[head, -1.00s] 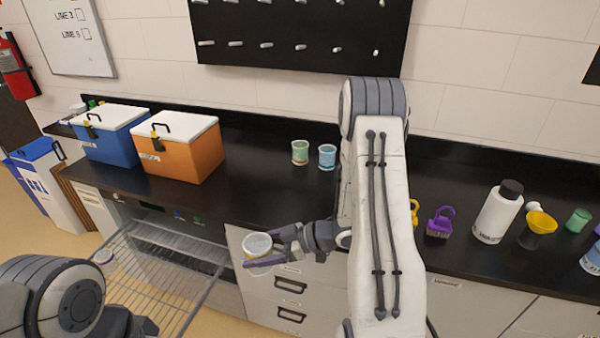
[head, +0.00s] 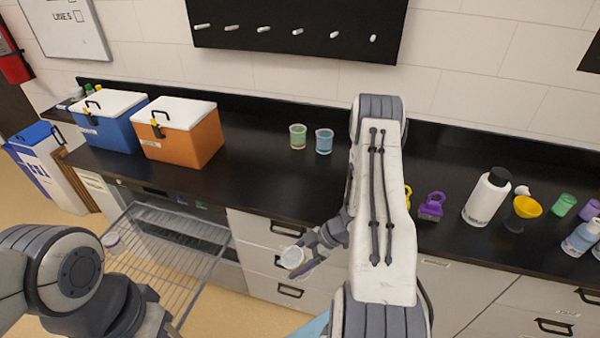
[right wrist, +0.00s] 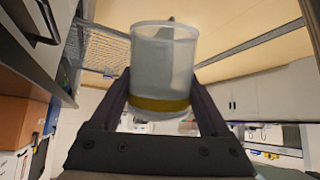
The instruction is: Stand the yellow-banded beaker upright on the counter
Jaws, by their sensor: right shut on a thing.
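The yellow-banded beaker (head: 293,258) is a pale, clear cup. My right gripper (head: 300,268) is shut on it and holds it in front of the drawers, clear of the counter (head: 270,190) and lower in the picture. In the right wrist view the beaker (right wrist: 164,62) is between the two fingers (right wrist: 165,105), with its yellow band near them. It looks tilted in the head view; I cannot tell which end faces up. A small part of my left gripper (head: 158,322) shows at the bottom edge; its jaws are unclear.
A wire rack (head: 165,262) is pulled out at the left, with a small cup (head: 111,243) on it. On the counter stand blue (head: 105,125) and orange (head: 180,135) coolers, green (head: 298,137) and blue (head: 324,141) beakers, and a white bottle (head: 487,197).

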